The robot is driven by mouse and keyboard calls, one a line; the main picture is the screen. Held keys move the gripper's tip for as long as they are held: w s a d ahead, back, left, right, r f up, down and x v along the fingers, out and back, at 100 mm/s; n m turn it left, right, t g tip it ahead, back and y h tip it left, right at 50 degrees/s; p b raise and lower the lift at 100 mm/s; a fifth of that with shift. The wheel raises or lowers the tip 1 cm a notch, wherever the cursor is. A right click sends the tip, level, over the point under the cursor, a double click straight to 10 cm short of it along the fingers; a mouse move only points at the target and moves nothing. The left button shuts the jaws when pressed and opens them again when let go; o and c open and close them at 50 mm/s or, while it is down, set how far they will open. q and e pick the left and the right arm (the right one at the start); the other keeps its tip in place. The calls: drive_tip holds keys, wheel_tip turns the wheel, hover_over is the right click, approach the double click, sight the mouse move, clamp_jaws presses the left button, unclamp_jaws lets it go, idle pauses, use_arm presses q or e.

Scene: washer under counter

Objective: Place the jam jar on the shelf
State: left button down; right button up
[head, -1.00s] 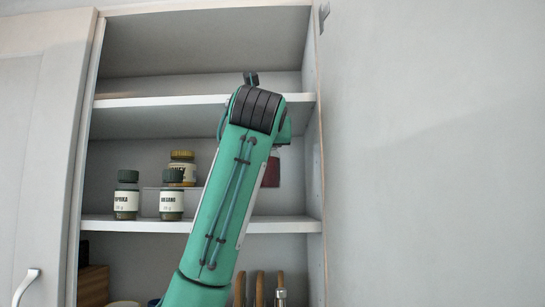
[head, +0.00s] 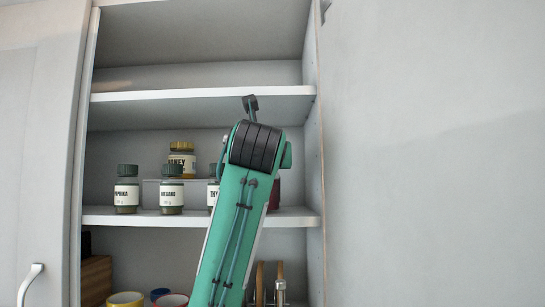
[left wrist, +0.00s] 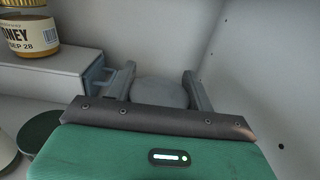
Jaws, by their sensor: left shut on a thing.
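The jam jar (head: 274,196) shows as a dark red sliver beside my left arm in the head view, low at the right end of the middle shelf (head: 100,213). In the left wrist view its round grey lid (left wrist: 160,92) sits between the two fingers of my left gripper (left wrist: 160,86), which is shut on it. The arm hides the gripper and most of the jar in the head view. I cannot tell whether the jar's base touches the shelf. My right gripper is not in view.
A honey jar (head: 182,158) stands on a white riser (left wrist: 45,80) left of the gripper. Spice jars labelled paprika (head: 126,190) and oregano (head: 172,190), and a third (head: 212,190), stand in front. The cabinet's right wall (head: 312,170) is close on the right.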

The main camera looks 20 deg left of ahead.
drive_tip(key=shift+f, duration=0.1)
use_arm(q)
drive_tip(key=shift+f, duration=0.2)
drive_tip(key=c, duration=0.6)
unclamp_jaws()
drive_tip(key=shift+o, duration=0.2)
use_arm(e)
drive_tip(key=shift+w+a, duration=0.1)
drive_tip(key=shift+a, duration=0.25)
use_arm(q)
drive_tip(key=shift+r, duration=0.1)
drive_tip(key=shift+r, duration=0.2)
drive_tip(key=b+v, duration=0.5)
drive_tip(key=v, duration=0.7)
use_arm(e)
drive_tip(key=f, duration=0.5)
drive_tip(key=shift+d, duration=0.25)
